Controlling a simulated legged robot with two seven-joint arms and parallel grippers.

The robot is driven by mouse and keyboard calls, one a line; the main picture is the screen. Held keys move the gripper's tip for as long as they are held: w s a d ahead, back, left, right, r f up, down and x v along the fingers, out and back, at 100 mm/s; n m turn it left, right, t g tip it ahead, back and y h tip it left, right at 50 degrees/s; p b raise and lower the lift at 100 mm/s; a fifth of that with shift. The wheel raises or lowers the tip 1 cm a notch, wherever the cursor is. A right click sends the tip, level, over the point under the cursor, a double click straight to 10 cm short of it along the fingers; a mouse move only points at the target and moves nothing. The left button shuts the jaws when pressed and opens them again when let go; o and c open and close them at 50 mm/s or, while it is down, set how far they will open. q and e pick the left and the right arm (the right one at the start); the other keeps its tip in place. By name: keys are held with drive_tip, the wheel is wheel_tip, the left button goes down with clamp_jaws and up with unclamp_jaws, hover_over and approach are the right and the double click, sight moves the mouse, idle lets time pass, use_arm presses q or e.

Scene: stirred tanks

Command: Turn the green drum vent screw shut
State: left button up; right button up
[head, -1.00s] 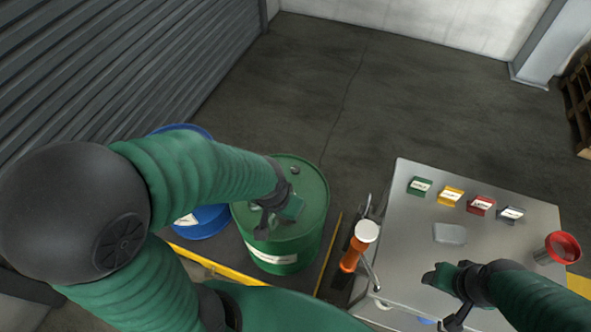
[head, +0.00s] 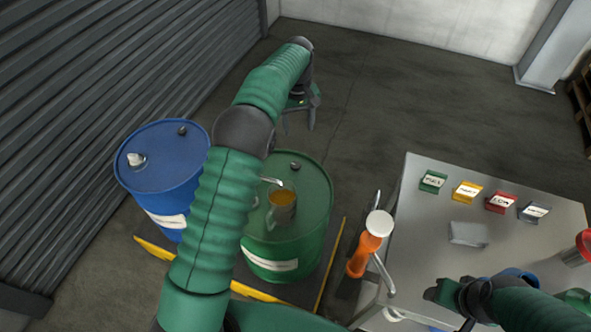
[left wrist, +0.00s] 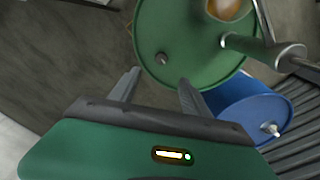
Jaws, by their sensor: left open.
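The green drum (head: 318,235) stands left of the steel table. On its lid are a small dark round fitting (head: 295,167) near the far rim and an amber cup-like part (head: 282,205) beside a metal spout. Which of these is the vent screw I cannot tell for sure. My left gripper (head: 302,112) is open and empty, beyond the drum's far rim. In the left wrist view its fingers (left wrist: 160,88) point toward the green lid (left wrist: 190,45), with the round fitting (left wrist: 162,58) just beyond them. My right gripper (head: 440,292) is over the table; its jaws are unclear.
A blue drum (head: 160,170) stands left of the green one. An orange-handled tool with a white top (head: 365,250) is at the table's left edge. Labelled blocks, a grey piece (head: 468,234) and a red cup (head: 584,246) stand on the table (head: 420,220). Floor beyond is clear.

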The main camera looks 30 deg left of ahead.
use_arm(q)
drive_tip(key=n+b, duration=0.2)
hover_over(296, 164)
wheel_tip(296, 164, down, 4)
wheel_tip(296, 164, down, 17)
drive_tip(key=shift+r+b, duration=0.15)
drive_tip(key=shift+b, duration=0.8)
use_arm(e)
drive_tip(key=x, duration=0.2)
drive_tip(key=s+x, duration=0.1)
drive_tip(key=x, duration=0.2)
drive_tip(key=shift+f, duration=0.15)
use_arm(q)
drive_tip(key=shift+s, duration=0.1)
clamp_jaws()
